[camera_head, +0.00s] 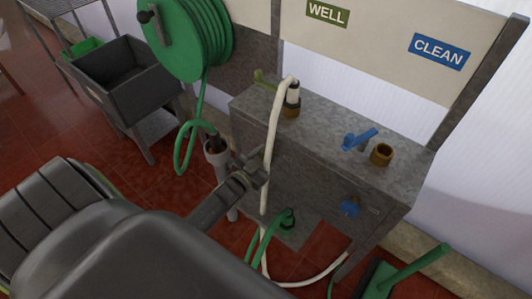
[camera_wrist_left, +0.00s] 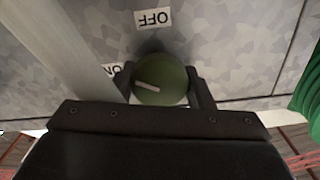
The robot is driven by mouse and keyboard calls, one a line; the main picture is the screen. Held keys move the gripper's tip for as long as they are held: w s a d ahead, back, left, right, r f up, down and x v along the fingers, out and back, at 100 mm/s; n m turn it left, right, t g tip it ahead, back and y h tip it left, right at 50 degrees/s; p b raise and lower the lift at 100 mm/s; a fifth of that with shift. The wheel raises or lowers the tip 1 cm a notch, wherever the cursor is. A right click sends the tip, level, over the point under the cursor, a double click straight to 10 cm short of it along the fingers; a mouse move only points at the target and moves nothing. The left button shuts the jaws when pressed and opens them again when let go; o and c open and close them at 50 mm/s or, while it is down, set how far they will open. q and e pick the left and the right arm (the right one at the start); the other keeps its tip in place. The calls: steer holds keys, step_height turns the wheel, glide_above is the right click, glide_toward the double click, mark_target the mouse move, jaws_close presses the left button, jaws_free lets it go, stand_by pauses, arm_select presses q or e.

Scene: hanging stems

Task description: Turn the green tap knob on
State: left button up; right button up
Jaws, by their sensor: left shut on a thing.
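The green tap knob (camera_wrist_left: 166,96) is on the grey mottled front panel in the left wrist view. Its white mark lies nearly level, with one end towards the left, where the partly covered ON label (camera_wrist_left: 109,70) is. The OFF label (camera_wrist_left: 154,18) is above the knob. My left gripper (camera_wrist_left: 159,80) is shut on the knob, one finger on each side. In the head view my left gripper (camera_head: 257,170) is against the front of the grey cabinet (camera_head: 320,175), and the green knob is hidden there. My right gripper is not in view.
A white hose (camera_head: 271,135) hangs down close to my left gripper. A blue tap knob (camera_head: 349,208) and blue valve lever (camera_head: 358,139) are to the right. A green hose reel (camera_head: 205,40) is at upper left. A grey pipe stands left of the gripper.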

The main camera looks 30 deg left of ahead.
arm_select(q)
steer(key=n+p, duration=0.1)
steer(key=n, duration=0.2)
steer(key=shift+f+n+p, duration=0.1)
steer(key=shift+n+p, duration=0.3)
steer(key=shift+n, duration=1.1)
steer(key=o, duration=1)
steer(key=shift+c, duration=0.2)
steer(key=s+a+b, duration=0.1)
steer(key=s, duration=1.6)
steer(key=shift+s+a, duration=0.2)
